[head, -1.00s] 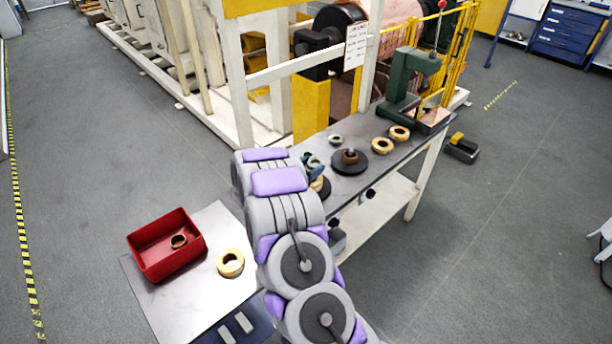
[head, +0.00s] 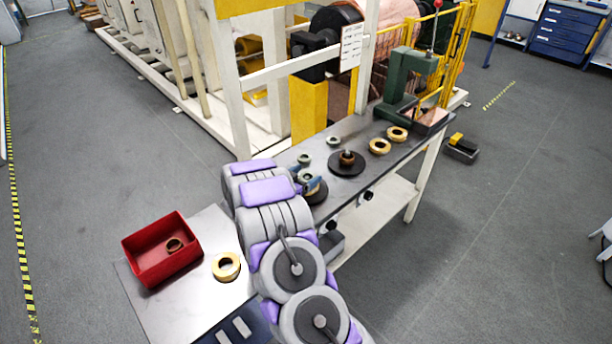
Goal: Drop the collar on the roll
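A small copper-brown roll (head: 347,157) stands upright on a round black base on the bench. A second black disc (head: 318,194) lies nearer my arm, partly covered by it. Ring-shaped pieces that may be collars are a grey ring (head: 305,159) beside my gripper, another grey ring (head: 333,141) farther back, and two tan rings (head: 380,146) (head: 397,133) to the right. My gripper (head: 307,182) shows only as small bluish parts past my arm, over or near the second disc. A small grey ring shape shows at it; whether it is held is unclear.
A red bin (head: 163,250) with a small brown ring inside stands on the near-left table (head: 200,308), with a tan ring (head: 226,266) beside it. A green press (head: 412,85) stands at the bench's far end. A white frame rises behind the bench (head: 366,129).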

